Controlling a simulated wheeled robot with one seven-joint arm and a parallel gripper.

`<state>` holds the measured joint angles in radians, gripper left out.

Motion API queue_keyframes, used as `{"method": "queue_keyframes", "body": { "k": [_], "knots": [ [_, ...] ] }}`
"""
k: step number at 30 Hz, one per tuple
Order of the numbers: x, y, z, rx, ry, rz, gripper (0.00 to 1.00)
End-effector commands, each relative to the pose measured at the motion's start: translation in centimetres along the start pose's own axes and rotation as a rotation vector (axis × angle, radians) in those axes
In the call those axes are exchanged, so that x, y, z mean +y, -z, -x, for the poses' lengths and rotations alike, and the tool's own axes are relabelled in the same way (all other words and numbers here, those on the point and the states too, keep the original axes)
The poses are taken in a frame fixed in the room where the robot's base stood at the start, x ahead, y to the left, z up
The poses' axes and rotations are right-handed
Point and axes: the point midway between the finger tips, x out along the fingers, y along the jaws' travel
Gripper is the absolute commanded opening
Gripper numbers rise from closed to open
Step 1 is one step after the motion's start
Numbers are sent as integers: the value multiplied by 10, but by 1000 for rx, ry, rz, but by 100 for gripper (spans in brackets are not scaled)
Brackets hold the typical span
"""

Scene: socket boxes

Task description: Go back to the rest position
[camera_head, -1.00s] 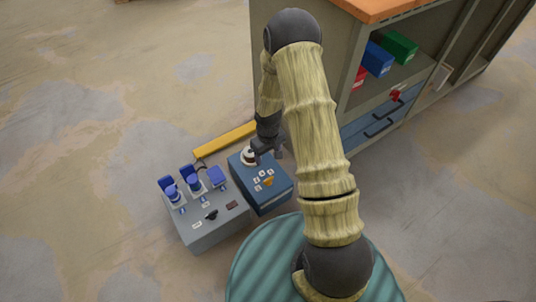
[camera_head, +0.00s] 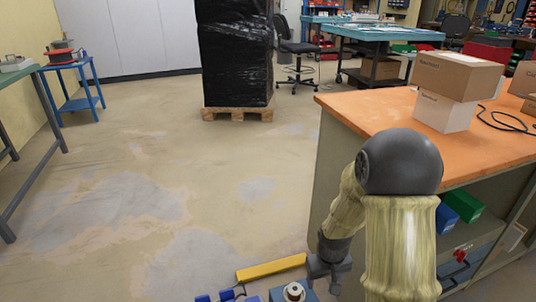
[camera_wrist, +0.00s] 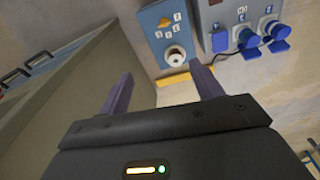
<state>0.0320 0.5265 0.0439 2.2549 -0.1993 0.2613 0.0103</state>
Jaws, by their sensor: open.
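My gripper (camera_head: 330,274) hangs low beside the orange-topped workbench in the head view. In the wrist view its two fingers (camera_wrist: 163,84) are spread apart with nothing between them. A blue box (camera_wrist: 151,36) with a round white knob (camera_wrist: 175,56) and small labels lies beyond the fingertips, apart from them. A grey socket box (camera_wrist: 217,13) with blue socket covers (camera_wrist: 271,27) is beside it. In the head view only the top of the blue box (camera_head: 307,296) and bits of the blue covers (camera_head: 227,295) show at the bottom edge.
The workbench (camera_head: 350,104) stands close to my arm on the right, with cardboard boxes (camera_head: 458,75) on top. A yellow bar (camera_head: 271,267) lies on the floor. A wrapped pallet load (camera_head: 235,55) stands farther back. Open floor (camera_head: 150,190) lies to the left.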

Motion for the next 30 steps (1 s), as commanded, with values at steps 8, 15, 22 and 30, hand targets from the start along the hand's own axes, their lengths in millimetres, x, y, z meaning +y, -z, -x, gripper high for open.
{"method": "queue_keyframes", "body": {
  "k": [8,15,22,30],
  "knots": [
    [-6,-38,88,67,-5,-91,65],
    [-12,-68,128,105,5,-150,65],
    [-18,-93,154,134,18,-190,65],
    [-15,-86,197,129,17,-188,65]
  ]
}}
